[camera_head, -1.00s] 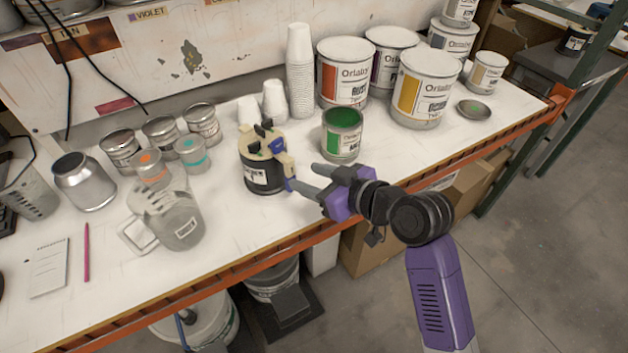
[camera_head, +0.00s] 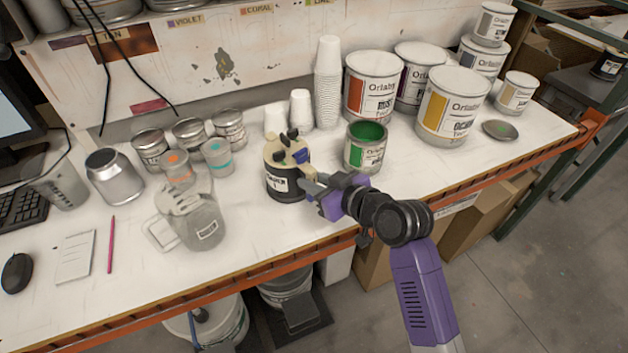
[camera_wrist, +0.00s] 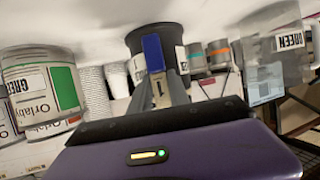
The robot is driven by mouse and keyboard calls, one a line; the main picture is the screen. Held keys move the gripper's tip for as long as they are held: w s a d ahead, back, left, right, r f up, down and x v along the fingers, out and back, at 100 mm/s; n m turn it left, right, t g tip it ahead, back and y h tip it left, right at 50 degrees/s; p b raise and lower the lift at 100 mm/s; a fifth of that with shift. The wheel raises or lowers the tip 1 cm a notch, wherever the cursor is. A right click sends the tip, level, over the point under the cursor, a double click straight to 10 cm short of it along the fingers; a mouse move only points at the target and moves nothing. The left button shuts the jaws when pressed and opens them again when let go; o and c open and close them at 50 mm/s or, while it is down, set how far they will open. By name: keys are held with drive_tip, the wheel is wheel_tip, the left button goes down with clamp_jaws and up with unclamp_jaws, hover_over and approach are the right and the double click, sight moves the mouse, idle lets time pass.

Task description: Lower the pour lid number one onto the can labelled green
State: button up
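The pour lid (camera_head: 286,150), cream with black knobs and a blue-and-tan handle, sits on a black can (camera_head: 287,185) whose white label ends in a 1. In the wrist view the blue handle piece (camera_wrist: 153,52) stands upright between my finger tips, with the black can (camera_wrist: 135,38) behind. My gripper (camera_head: 312,186) is at the handle on the can's right side. Whether its fingers touch or clamp the handle is unclear. The green can (camera_head: 367,150) stands open to the right, green inside; its GREEN lettering shows upside down in the wrist view (camera_wrist: 38,92).
Stacked white cups (camera_head: 328,85) stand behind. Large Orlaby cans (camera_head: 452,105) and a loose flat lid (camera_head: 500,129) are at the right. A clear jug (camera_head: 193,218) and small tins (camera_head: 189,136) are at the left. The bench front (camera_head: 265,235) is fairly clear.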

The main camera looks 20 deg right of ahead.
clamp_jaws()
drive_tip(key=shift+r, duration=0.15)
drive_tip(key=shift+r+p, duration=0.35)
drive_tip(key=shift+p, duration=0.1)
drive_tip(key=shift+r, duration=0.2)
